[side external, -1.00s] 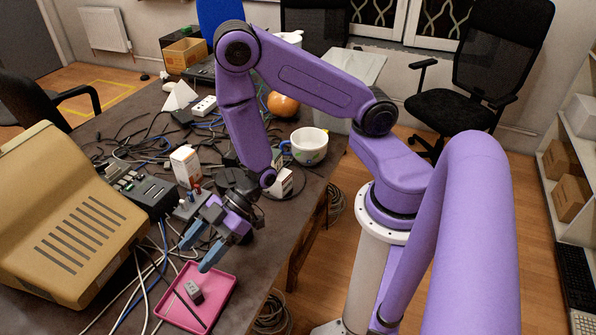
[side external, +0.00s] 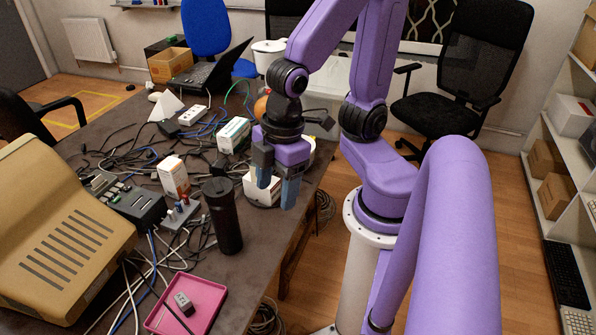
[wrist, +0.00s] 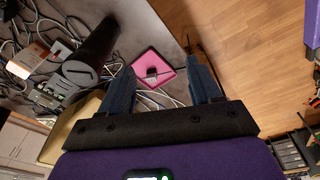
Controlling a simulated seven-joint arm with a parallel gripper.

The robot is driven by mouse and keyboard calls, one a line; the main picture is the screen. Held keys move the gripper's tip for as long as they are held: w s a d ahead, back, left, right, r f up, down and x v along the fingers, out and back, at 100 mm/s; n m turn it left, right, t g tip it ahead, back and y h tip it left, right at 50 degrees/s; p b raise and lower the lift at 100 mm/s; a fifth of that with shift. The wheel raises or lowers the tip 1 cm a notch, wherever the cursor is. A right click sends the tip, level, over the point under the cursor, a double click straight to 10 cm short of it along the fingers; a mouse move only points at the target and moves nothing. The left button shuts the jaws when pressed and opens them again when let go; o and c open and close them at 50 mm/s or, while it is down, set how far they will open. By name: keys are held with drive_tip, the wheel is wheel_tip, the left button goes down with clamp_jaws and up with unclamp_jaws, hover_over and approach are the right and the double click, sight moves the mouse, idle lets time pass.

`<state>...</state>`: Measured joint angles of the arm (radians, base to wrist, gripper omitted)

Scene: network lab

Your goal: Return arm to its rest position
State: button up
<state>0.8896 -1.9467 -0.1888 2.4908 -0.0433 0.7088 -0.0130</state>
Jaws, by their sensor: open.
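My gripper (side external: 276,182) points down above the right edge of the table, in front of a white box (side external: 262,186). Its two blue-grey fingers are apart, with nothing held between them. In the wrist view my gripper (wrist: 163,88) is also spread, with clear space between the fingertips. The pink tray (side external: 214,291) lies on the table's near part, with a small grey block (side external: 184,303) in it. The tray (wrist: 172,57) and block (wrist: 152,72) also show in the wrist view, beyond the fingers. The white mug is mostly hidden behind my gripper.
A tall black cylinder (side external: 223,217) stands upright left of my gripper. A beige monitor casing (side external: 55,235) fills the left side. Cables, small boxes (side external: 173,177) and a laptop (side external: 212,68) crowd the table. Open floor (side external: 325,265) lies right of the table.

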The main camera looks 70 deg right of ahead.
drive_tip(key=shift+g+h, duration=0.4)
drive_tip(key=s+d, duration=0.1)
drive_tip(key=s+r, duration=0.1)
drive_tip(key=s+d, duration=0.1)
drive_tip(key=shift+s+d+r, duration=0.1)
drive_tip(key=shift+d+r, duration=0.25)
